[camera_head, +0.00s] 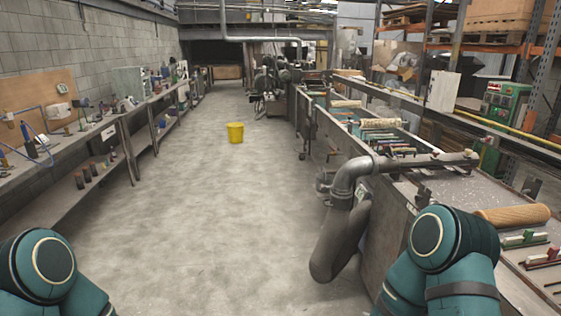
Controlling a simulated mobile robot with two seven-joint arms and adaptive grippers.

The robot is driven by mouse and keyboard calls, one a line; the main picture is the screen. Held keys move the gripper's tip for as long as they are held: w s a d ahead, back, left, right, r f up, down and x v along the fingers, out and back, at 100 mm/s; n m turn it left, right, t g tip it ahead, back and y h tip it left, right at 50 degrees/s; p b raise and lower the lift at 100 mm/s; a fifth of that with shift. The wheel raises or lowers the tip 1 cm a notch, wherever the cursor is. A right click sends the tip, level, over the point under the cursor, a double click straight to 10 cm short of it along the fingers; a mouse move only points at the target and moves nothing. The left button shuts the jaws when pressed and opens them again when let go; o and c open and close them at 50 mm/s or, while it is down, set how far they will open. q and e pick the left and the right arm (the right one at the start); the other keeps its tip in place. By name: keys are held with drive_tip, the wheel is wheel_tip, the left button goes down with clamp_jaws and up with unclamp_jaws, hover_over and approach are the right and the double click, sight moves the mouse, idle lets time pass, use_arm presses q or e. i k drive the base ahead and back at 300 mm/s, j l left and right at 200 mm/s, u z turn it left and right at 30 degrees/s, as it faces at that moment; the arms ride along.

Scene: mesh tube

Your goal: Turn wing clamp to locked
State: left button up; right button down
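I cannot make out a wing clamp for certain. A grey metal pipe (352,182) bends down at the near end of the long machine on the right, and a small metal fitting (325,184) sits on its left side, too small to tell its shape. A tan tube (512,215) lies on the machine bed at the right, beside small green-and-white (524,239) and red-and-white (543,257) parts. Only teal upper parts of my two arms show in the bottom corners. Neither gripper is in view.
A long workbench (128,117) with tools and a lower shelf runs along the left wall. A yellow bucket (235,133) stands on the floor in the aisle. The concrete floor (205,215) between bench and machine is otherwise clear. A green cabinet (506,105) stands at the right.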

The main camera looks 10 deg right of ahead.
sight(387, 149)
drive_tip(key=i, duration=1.5)
drive_tip(key=i+u, duration=0.2)
drive_tip(key=u, duration=0.25)
drive_tip(key=i+l+u, duration=0.1)
drive_tip(key=i+u, duration=0.15)
drive_tip(key=u, duration=0.25)
drive_tip(key=i+l+u, duration=0.15)
drive_tip(key=u, duration=0.3)
drive_tip(key=l+u, duration=0.15)
drive_tip(key=u, duration=0.65)
drive_tip(key=l+u, duration=0.2)
drive_tip(key=u, duration=0.6)
drive_tip(key=l+u, duration=0.2)
drive_tip(key=u, duration=0.55)
drive_tip(key=l+u, duration=0.15)
drive_tip(key=u, duration=0.65)
drive_tip(key=k+u, duration=0.15)
drive_tip(key=u, duration=0.65)
drive_tip(key=k+u, duration=0.1)
drive_tip(key=u, duration=0.7)
drive_tip(key=k+u, duration=0.15)
drive_tip(key=u, duration=0.65)
drive_tip(key=j+u, duration=0.15)
drive_tip(key=u, duration=0.6)
drive_tip(key=k, duration=0.05)
